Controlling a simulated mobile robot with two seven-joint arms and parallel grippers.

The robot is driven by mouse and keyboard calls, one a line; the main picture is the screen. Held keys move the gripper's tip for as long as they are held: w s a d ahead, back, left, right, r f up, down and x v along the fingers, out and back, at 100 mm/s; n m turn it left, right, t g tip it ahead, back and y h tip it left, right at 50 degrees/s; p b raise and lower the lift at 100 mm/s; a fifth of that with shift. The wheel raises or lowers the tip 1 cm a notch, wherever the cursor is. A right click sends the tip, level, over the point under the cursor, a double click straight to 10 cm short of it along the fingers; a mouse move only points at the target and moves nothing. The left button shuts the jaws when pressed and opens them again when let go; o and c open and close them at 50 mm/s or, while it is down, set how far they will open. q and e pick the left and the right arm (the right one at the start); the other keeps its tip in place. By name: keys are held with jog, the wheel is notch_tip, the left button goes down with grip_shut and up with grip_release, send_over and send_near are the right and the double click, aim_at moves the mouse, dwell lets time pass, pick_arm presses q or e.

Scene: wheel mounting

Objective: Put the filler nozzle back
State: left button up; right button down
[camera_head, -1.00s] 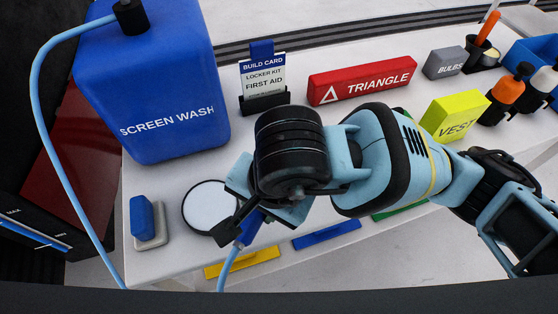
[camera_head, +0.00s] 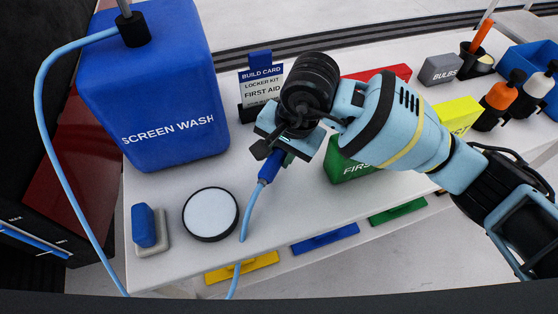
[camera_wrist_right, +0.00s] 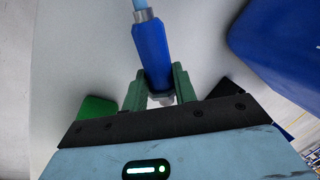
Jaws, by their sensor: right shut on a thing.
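The filler nozzle (camera_head: 270,167) is blue, with a light blue hose (camera_head: 252,208) trailing from it over the table's front edge. My right gripper (camera_head: 276,148) is shut on it above the table, behind and right of the round white dish. In the right wrist view the blue nozzle (camera_wrist_right: 151,52) sits between the green fingers of my gripper (camera_wrist_right: 159,88), its hose end pointing away. The blue screen wash tank (camera_head: 160,90) stands at the back left, with a hose running from its black cap (camera_head: 131,27). My left gripper is not in view.
A white dish with black rim (camera_head: 210,214) and a blue block on a grey pad (camera_head: 147,228) lie at the front left. A build card stand (camera_head: 261,85), a green first aid box (camera_head: 346,167) and a yellow vest box (camera_head: 457,115) stand nearby. The front middle is clear.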

aim_at(282, 157)
jog(key=shift+d+x, duration=0.15)
jog(key=shift+x, duration=0.7)
jog(key=shift+d+x, duration=0.2)
jog(key=shift+x, duration=0.6)
jog(key=shift+s+f, duration=0.15)
jog(key=shift+s, duration=0.05)
jog(key=shift+f, duration=0.1)
jog(key=c, duration=1.1)
grip_release()
jog(key=v, duration=1.2)
jog(key=shift+s, duration=0.1)
